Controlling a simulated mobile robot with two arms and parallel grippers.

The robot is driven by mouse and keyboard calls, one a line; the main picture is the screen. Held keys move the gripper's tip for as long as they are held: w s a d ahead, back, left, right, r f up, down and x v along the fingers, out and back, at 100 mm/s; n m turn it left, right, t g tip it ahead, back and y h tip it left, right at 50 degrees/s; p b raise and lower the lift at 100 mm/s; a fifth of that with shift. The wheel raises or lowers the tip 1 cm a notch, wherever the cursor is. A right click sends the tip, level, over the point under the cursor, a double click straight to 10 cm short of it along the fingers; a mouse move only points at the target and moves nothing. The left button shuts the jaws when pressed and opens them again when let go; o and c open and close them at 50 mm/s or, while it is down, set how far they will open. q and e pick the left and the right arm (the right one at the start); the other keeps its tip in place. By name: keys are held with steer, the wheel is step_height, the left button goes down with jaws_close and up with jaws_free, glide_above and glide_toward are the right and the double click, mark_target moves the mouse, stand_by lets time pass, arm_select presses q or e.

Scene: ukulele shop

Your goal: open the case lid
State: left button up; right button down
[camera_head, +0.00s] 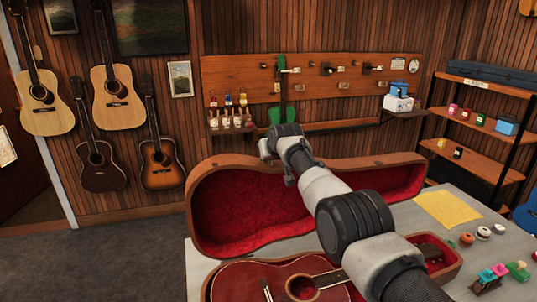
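The case lid (228,216) stands raised at the back of the case, brown outside with a red plush lining facing me. The case's lower shell (455,262) lies open on the grey table, with a reddish-brown ukulele (240,282) in it. My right arm reaches up from the lower right and crosses in front of the lid, hiding its middle and part of the ukulele. My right gripper (277,160) is at the lid's upper edge; whether it touches the lid, and its finger opening, cannot be made out. My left gripper is not in view.
A yellow cloth (447,208) and several small round items lie on the table (408,218) to the right. Colourful small parts (493,275) sit at the lower right. Guitars hang on the left wall; a green ukulele (282,112) hangs by the rear board. Shelves (475,160) stand at right.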

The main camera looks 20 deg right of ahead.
steer(key=shift+f, duration=0.25)
steer(key=c, duration=1.1)
jaws_free()
steer(key=shift+s+r, duration=0.15)
steer(key=shift+s+r+b, duration=0.3)
steer(key=shift+r+b, duration=0.1)
steer(key=shift+b, duration=0.05)
steer(key=shift+s+r, duration=0.3)
steer(key=shift+s, duration=0.2)
steer(key=b+v, duration=0.4)
steer(key=v, duration=0.4)
steer(key=shift+r, duration=0.25)
steer(key=shift+s+d, duration=0.15)
